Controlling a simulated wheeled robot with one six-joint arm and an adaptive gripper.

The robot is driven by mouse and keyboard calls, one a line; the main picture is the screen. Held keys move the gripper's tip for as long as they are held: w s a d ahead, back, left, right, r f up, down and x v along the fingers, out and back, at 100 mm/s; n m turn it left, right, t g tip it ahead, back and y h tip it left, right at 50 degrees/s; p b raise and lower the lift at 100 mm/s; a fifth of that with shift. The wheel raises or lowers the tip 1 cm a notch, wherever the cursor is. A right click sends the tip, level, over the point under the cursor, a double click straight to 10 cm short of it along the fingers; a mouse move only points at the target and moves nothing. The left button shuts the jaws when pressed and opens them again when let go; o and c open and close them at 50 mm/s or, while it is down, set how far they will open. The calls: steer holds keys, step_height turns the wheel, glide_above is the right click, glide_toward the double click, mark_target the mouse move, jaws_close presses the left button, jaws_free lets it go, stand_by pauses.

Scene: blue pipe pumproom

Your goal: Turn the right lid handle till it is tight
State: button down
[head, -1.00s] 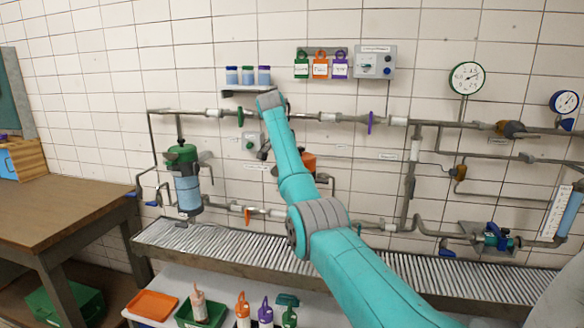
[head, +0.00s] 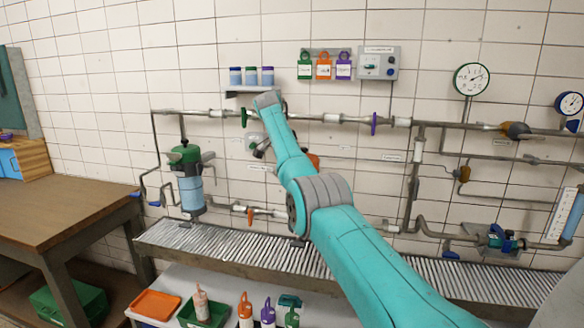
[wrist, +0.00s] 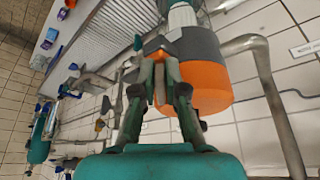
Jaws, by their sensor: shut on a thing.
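The right canister's orange lid (wrist: 205,88) fills the upper middle of the wrist view, with a grey band (wrist: 196,48) next to it. In the head view only a bit of its orange (head: 314,160) shows behind my arm. My gripper (wrist: 157,50) is beside this lid in the wrist view, its two fingers closed on a small part that I take to be the lid handle. The fingers cover most of the handle, so its angle and tightness cannot be told. In the head view my arm hides the grip.
A green-lidded canister (head: 188,180) stands to the left on the pipework. A grated trough (head: 240,246) runs below. Pipes (head: 345,119) with valves cross the wall close around my arm. A bent grey pipe (wrist: 270,90) passes near the orange lid. A wooden table (head: 60,205) is at left.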

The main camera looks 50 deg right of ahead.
steer(key=c, duration=1.2)
jaws_free()
steer(key=shift+v, duration=3.75)
